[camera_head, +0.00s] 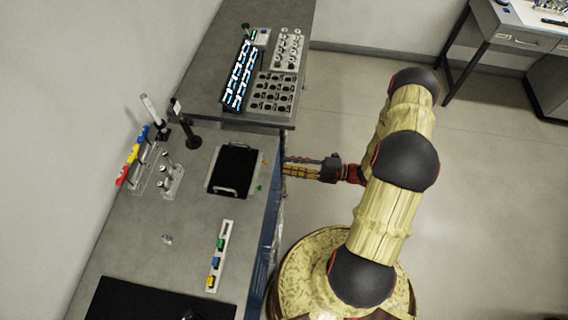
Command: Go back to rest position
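My gripper (300,168) is at the end of my arm, beside the right edge of the grey bench (200,262). It points left, toward the black tray (233,168) with metal handles on the bench. It looks apart from the tray. The fingers are small in this view, and I cannot tell whether they are open or shut. No held object can be made out.
Red, yellow and blue items (132,154) line the wall side. A lit rack (239,77) and vial holders (273,93) stand at the back. The floor (490,190) at right is clear.

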